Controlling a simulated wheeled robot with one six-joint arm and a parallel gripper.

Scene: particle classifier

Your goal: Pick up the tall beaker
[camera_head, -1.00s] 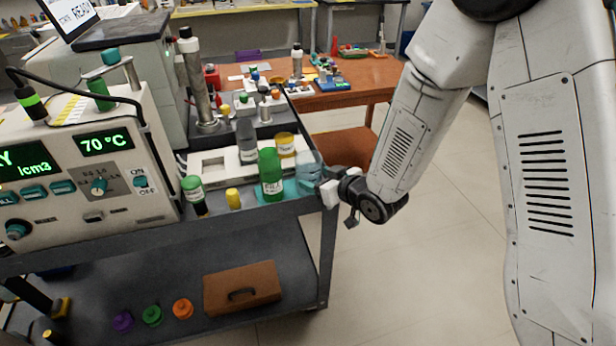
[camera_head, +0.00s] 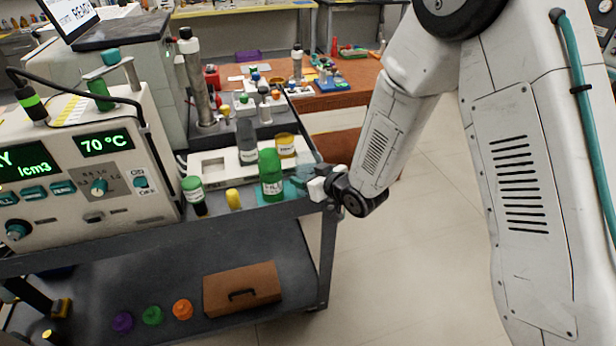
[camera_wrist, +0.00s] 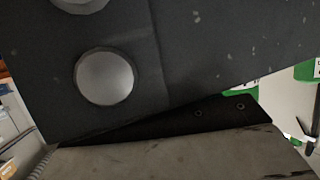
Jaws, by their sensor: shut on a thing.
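My gripper (camera_head: 316,187) is at the right edge of the cart's top. Its white fingers are shut on what appears to be the tall beaker, a clear, teal-tinted glass shape (camera_head: 300,179) at the fingertips. Its outline is faint, and I cannot tell whether it is tilted or clear of the surface. It sits just right of a green bottle (camera_head: 270,177). In the wrist view, dark surfaces and a pale round disc fill most of the picture, and no beaker can be made out.
A grey bottle (camera_head: 246,142) and a yellow-labelled jar (camera_head: 286,145) stand behind the green bottle. A green-capped vial (camera_head: 194,193) and a small yellow piece (camera_head: 233,199) stand left. Open floor (camera_head: 420,240) lies right of the cart (camera_head: 230,212).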

